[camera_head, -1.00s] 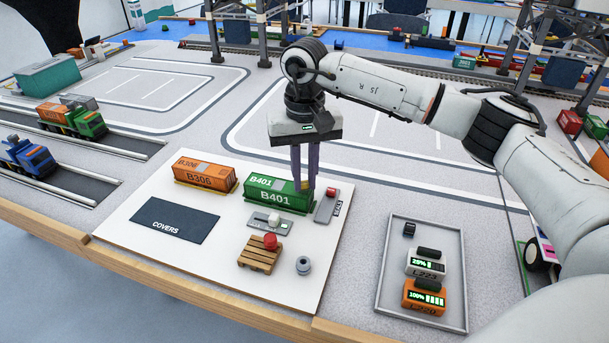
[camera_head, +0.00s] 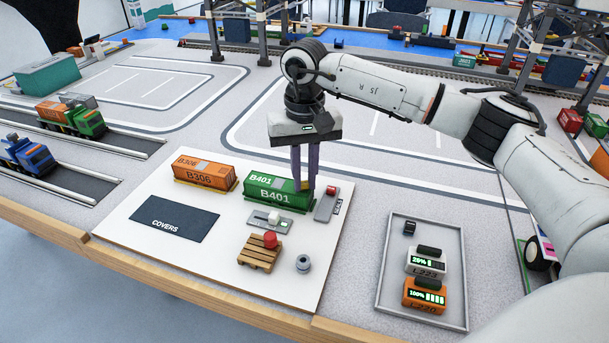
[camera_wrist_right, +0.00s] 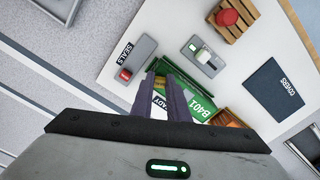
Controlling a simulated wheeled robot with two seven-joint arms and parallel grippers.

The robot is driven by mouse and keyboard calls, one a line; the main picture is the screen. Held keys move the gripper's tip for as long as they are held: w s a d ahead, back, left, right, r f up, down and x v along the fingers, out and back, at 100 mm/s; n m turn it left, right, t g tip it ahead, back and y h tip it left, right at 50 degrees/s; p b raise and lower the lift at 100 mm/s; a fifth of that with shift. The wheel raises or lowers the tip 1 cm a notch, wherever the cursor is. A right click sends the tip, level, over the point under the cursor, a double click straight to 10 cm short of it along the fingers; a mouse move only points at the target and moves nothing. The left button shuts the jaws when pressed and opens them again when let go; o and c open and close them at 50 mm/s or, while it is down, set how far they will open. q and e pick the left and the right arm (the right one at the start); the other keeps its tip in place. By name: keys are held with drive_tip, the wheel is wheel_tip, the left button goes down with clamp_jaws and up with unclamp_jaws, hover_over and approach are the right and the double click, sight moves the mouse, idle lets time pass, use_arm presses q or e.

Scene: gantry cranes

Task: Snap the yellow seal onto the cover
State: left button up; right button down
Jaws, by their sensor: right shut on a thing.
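My right gripper (camera_head: 304,186) is lowered to the right end of the green B401 container (camera_head: 270,191). Its purple-grey fingers are shut on the yellow seal (camera_head: 303,185), of which only a small yellow bit shows between the tips. The dark COVERS mat (camera_head: 173,219) lies bare. My left gripper is out of view.
The grey SEALS holder (camera_head: 325,207) with a red piece stands close right of the fingers. An orange B306 container (camera_head: 204,173) stands left. In front are a grey unit with a white knob (camera_head: 272,218) and a small pallet (camera_head: 260,256) with a red knob.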

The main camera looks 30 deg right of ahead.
drive_tip(key=shift+f, duration=0.15)
drive_tip(key=c, duration=1.2)
unclamp_jaws()
drive_tip(key=shift+o, duration=0.2)
drive_tip(key=shift+r+p, duration=2.45)
drive_tip(key=shift+r, duration=1.1)
